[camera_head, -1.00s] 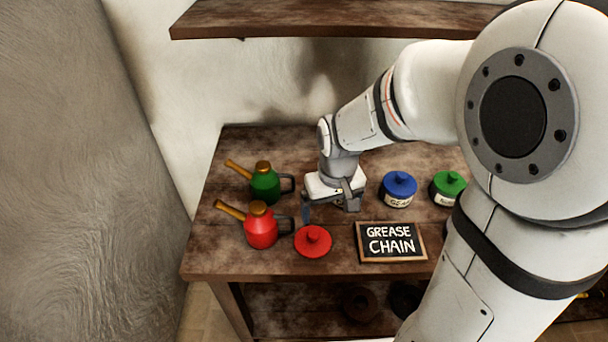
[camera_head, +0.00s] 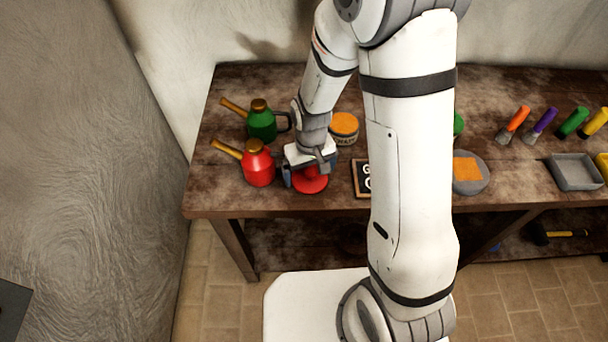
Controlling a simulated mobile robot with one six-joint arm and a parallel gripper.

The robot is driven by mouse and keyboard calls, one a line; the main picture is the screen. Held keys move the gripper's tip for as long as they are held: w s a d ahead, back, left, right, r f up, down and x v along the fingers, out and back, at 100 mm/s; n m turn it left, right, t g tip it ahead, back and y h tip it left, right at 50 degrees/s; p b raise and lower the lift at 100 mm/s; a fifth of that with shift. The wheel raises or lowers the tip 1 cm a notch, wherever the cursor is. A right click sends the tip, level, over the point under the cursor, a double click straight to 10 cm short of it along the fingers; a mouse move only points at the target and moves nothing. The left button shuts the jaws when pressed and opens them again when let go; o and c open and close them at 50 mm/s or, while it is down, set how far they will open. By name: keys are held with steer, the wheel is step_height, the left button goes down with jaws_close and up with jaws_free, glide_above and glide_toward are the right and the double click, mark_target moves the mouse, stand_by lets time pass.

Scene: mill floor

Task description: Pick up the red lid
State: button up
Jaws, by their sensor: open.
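The red lid (camera_head: 309,182) lies on the wooden table near its front edge, just right of the red oil can. My gripper (camera_head: 308,178) is open and right above the lid, pointing down. One finger shows at the lid's left side and the other toward its right. The gripper body covers the back part of the lid and its knob. I cannot tell whether the fingers touch the lid.
A red oil can (camera_head: 258,168) stands close on the left, with a green one (camera_head: 261,124) behind it. An orange-topped jar (camera_head: 343,127) is behind right. A chalkboard sign (camera_head: 361,180) is partly hidden by my arm. Brushes and a grey tray (camera_head: 575,172) are far right.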

steer(key=shift+f, duration=0.25)
steer(key=shift+c, duration=0.3)
steer(key=c, duration=0.8)
steer(key=shift+o, duration=0.2)
steer(key=shift+r, duration=0.15)
